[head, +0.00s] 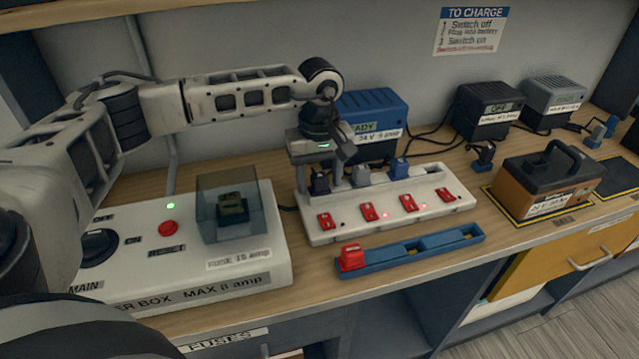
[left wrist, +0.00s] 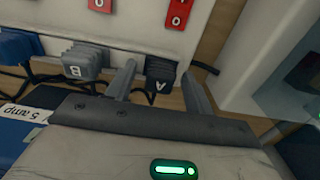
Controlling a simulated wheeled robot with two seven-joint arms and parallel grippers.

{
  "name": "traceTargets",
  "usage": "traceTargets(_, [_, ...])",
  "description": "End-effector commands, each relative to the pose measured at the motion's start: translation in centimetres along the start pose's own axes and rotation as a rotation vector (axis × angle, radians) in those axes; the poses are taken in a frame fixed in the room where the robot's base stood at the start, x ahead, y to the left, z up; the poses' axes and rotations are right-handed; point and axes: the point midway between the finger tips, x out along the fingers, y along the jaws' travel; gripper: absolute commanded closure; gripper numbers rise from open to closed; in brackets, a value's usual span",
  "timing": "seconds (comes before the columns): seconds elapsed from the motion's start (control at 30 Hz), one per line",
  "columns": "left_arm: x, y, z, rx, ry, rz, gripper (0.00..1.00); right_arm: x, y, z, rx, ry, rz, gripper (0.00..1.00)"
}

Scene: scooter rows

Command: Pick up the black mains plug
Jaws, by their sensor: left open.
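A black plug (head: 319,182) marked A sits in the left end of the white socket strip (head: 383,222). It also shows in the left wrist view (left wrist: 160,75). My left gripper (head: 322,168) is over that end, pointing down. Its two fingers are apart, one on each side of the black plug, with a gap visible beside it. A grey plug (left wrist: 86,62) marked B is just outside one finger. Blue plug (head: 399,168) stands further along the strip. My right gripper is not in view.
A blue charger (head: 375,110) stands close behind the strip. The fuse box (head: 150,265) with a clear cover (head: 232,200) is to the left. A blue rail (head: 410,250) with a red piece (head: 352,257) lies in front. A brown battery (head: 545,185) is at right.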

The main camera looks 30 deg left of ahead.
Motion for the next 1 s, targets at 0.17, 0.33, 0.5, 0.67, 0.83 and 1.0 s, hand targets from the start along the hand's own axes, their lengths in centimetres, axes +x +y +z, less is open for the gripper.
traceTargets(0.17, [0.0,0.0,0.0,0.000,0.000,0.000,0.56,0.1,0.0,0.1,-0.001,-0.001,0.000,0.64])
traceTargets(0.33, [0.0,0.0,0.0,0.000,0.000,-0.001,0.97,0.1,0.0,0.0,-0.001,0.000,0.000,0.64])
traceTargets(0.5, [-0.1,0.0,0.0,0.000,0.000,0.000,0.97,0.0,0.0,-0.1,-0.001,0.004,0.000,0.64])
traceTargets(0.67, [-0.2,0.0,0.0,0.000,0.000,0.000,0.97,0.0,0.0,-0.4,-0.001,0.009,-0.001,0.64])
traceTargets(0.83, [-1.5,0.1,0.0,0.000,0.001,0.002,0.97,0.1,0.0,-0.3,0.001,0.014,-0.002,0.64])
traceTargets(1.0, [-4.3,0.4,1.0,0.006,0.001,0.004,0.97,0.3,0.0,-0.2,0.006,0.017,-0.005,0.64])
